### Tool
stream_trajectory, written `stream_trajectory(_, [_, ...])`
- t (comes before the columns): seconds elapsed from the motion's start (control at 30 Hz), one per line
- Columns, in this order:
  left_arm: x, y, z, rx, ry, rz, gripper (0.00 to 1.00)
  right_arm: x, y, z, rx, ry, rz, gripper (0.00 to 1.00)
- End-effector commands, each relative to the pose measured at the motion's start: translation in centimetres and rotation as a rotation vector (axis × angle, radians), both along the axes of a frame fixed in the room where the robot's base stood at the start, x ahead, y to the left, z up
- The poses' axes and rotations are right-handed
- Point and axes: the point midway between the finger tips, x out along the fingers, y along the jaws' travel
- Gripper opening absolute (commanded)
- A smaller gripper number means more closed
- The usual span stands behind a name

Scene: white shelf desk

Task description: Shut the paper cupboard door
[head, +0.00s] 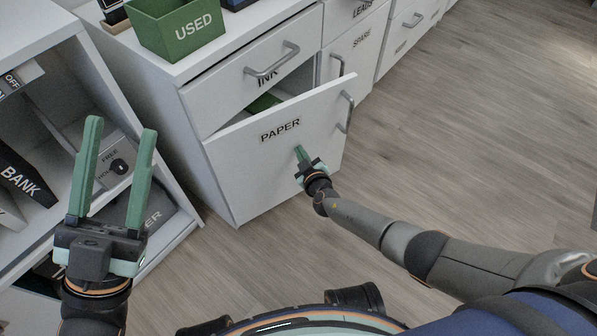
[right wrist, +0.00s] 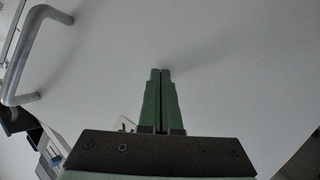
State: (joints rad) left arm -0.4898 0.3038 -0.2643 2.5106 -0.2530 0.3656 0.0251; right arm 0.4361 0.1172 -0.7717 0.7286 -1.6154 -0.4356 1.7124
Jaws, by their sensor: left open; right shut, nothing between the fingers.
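The paper cupboard door (head: 285,150) is white, labelled PAPER, and stands partly open, with a dark gap above it and something green inside. Its grey handle (head: 349,108) is on the right edge; a curved grey handle (right wrist: 38,50) also shows at the left of the right wrist view. My right gripper (head: 299,150) is shut and empty, its fingertips at the door's outer face below the label. In the right wrist view its green fingers (right wrist: 160,72) point at the white panel; I cannot tell whether they touch it. My left gripper (head: 121,125) is open and empty, away from the door.
The INK drawer (head: 255,85) above the door looks shut. A green USED bin (head: 180,35) stands on the cabinet top. An open white shelf (head: 172,215) with a BANK item (head: 22,175) is at the left. The wooden floor (head: 470,120) at the right is clear.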

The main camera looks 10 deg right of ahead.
Motion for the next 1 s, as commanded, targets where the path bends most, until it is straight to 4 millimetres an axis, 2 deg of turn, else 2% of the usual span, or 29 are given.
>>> stream_trajectory(0.03, [0.0, 0.0, -0.1, 0.0, 0.0, 0.0, 0.5, 0.4, 0.9, 0.4, 0.009, -0.007, 0.007, 0.0])
stream_trajectory(0.47, [0.0, 0.0, -0.1, 0.0, 0.0, 0.0, 0.5, 0.6, 0.7, 0.3, 0.007, -0.005, 0.006, 0.0])
stream_trajectory(1.0, [0.0, 0.0, -0.1, 0.0, 0.001, 0.0, 0.5, 2.7, 1.7, 0.3, 0.005, -0.004, 0.006, 0.0])
